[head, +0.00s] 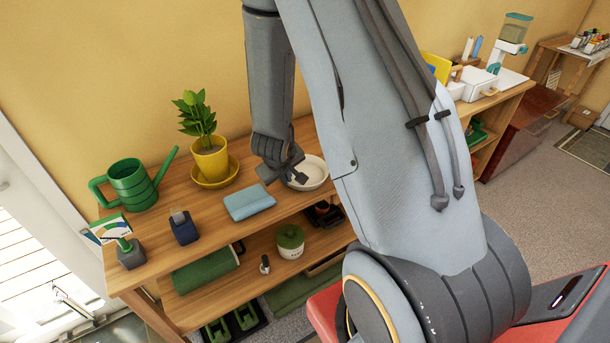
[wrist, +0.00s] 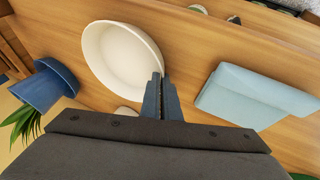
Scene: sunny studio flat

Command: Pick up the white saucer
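The white saucer (head: 313,174) is a round, raised-rim dish on the wooden shelf top, partly hidden by my arm in the head view. In the wrist view the saucer (wrist: 118,58) is empty, and its near right rim reaches my fingertips. My gripper (head: 297,176) is at the saucer's left side. In the wrist view my gripper (wrist: 163,80) has its two fingers close together, one inside and one outside the rim, shut on it. I cannot tell whether the saucer is clear of the wood.
A folded light-blue cloth (head: 249,202) lies close to the saucer. A plant in a yellow pot (head: 210,162) and a green watering can (head: 131,185) stand further left. The wrist view shows a blue pot (wrist: 42,88) with a plant on the saucer's other side.

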